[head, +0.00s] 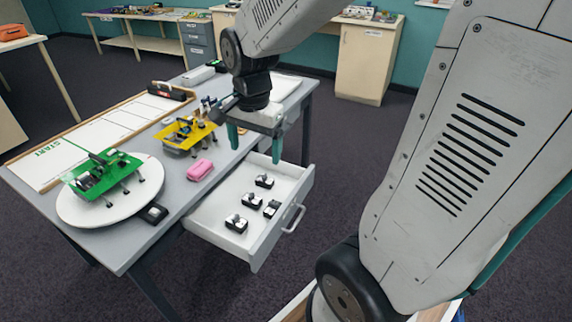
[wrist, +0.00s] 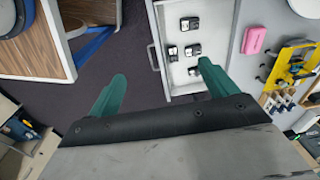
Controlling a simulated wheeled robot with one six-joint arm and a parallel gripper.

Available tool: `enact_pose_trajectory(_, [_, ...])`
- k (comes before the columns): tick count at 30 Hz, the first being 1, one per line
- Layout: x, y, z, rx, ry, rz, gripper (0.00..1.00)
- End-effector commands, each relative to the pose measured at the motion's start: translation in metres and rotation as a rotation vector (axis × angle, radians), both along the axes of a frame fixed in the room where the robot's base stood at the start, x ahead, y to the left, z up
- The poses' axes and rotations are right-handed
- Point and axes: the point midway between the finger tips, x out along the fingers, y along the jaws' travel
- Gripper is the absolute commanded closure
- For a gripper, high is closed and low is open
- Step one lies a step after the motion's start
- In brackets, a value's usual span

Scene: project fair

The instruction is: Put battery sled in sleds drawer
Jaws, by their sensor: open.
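The open drawer (head: 285,235) sticks out from the grey table's side, and its label cannot be read. Several small black-and-white battery sleds (head: 236,223) lie apart on its floor. The wrist view also shows the drawer (wrist: 208,10) and the sleds (wrist: 190,23). A small dark block (head: 154,213) sits on the table by the white turntable; I cannot tell if it is a sled. My gripper (head: 255,143) is open and empty, above the drawer's back part in the head view. In the wrist view my gripper (wrist: 162,72) has its right finger over the drawer's edge.
On the grey table (head: 183,192) are a pink case (head: 200,170), a yellow model (head: 187,134), and a green model (head: 103,172) on a white turntable (head: 82,210). A white START board (head: 105,128) lies behind. The drawer's handle (head: 293,217) juts into open floor.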

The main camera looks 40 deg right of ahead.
Motion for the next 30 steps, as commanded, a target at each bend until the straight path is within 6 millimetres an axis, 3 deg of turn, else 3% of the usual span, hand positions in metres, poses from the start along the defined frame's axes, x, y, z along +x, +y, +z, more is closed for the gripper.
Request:
enact_pose_trajectory(1, [-0.018, 0.010, 0.017, -0.010, -0.015, 0.134, 0.15])
enact_pose_trajectory(6, [-0.080, 0.033, 0.050, -0.047, -0.028, 0.599, 0.15])
enact_pose_trajectory(12, [-0.136, 0.047, 0.065, -0.084, -0.037, 1.010, 0.15])
enact_pose_trajectory(18, [-0.157, 0.051, 0.067, -0.098, -0.036, 1.170, 0.15])
enact_pose_trajectory(30, [-0.157, 0.051, 0.067, -0.099, -0.035, 1.178, 0.15])
